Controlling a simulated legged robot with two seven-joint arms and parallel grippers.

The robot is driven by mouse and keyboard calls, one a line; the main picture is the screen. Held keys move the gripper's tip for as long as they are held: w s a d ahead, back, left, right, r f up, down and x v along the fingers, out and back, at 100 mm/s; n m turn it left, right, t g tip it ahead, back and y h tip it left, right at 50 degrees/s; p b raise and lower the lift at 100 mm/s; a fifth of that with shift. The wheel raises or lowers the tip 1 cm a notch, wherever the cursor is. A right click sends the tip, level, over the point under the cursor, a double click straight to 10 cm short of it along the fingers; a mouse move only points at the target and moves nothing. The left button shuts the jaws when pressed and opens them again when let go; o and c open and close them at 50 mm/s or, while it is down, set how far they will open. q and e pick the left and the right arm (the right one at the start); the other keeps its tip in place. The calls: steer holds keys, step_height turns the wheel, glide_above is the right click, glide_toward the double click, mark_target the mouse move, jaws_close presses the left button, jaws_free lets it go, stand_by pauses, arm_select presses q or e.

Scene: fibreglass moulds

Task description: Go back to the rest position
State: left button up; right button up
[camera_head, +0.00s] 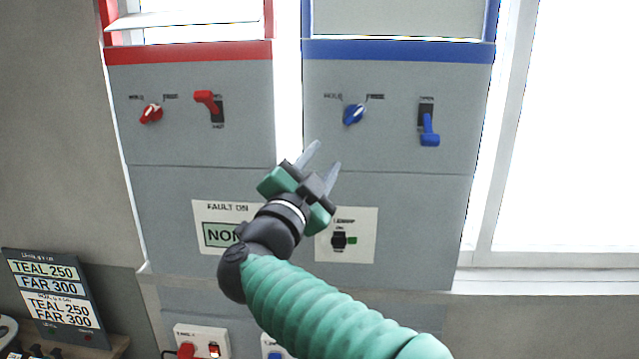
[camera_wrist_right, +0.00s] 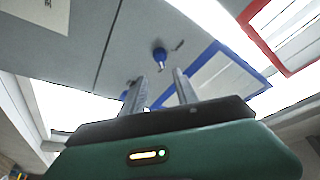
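My right gripper (camera_head: 322,158) is raised in front of the grey panels, its arm coming in from the bottom right. Its two fingers are apart with nothing between them. In the right wrist view the fingers (camera_wrist_right: 160,90) also stand apart and empty, and the blue-edged panel shows beyond them. The blue knob (camera_head: 354,114) and the blue lever (camera_head: 429,130) are on the right panel, clear of the fingers in the head view. The blue knob also shows in the wrist view (camera_wrist_right: 160,57). My left gripper is in neither view.
The left panel carries a red knob (camera_head: 151,113) and a red lever (camera_head: 207,100). Lower down are a partly hidden FAULT ON plate (camera_head: 213,212) and a small black switch (camera_head: 339,241). A dark sign (camera_head: 55,295) stands at lower left. A bright window (camera_head: 570,130) is at right.

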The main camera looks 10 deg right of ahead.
steer(key=shift+s+a+f, duration=0.1)
steer(key=shift+s+f, duration=0.05)
steer(key=shift+s, duration=0.1)
steer(key=w+a+f+n+t+y+b, duration=0.1)
steer(key=w+a+f+n+y+b, duration=0.1)
steer(key=f+n+y, duration=0.45)
steer(key=w+a+f+n+y+b, duration=0.1)
steer(key=w+f+n+y+b, duration=0.2)
steer(key=f, duration=0.6)
steer(key=s+d+f+n+g+y+b, duration=0.1)
steer(key=s+f+n+g+y, duration=0.15)
steer(key=f, duration=0.85)
steer(key=s+d+f+n+g+y+b, duration=0.1)
steer(key=s+f+n+g, duration=0.25)
steer(key=f, duration=0.85)
steer(key=s+d+f+g+b, duration=0.1)
steer(key=s+d+f+g, duration=0.2)
steer(key=s+f, duration=0.5)
steer(key=s+d+f+g+h+b, duration=0.1)
steer(key=s+d+f+g, duration=0.2)
steer(key=s+f, duration=0.5)
steer(key=s+d+f+g+b, duration=0.1)
steer(key=s+d+f+g, duration=0.2)
steer(key=s+f, duration=0.5)
steer(key=shift+s+d+f+g+h, duration=0.15)
steer(key=shift+s+f+g+h, duration=0.35)
steer(key=shift+s, duration=0.7)
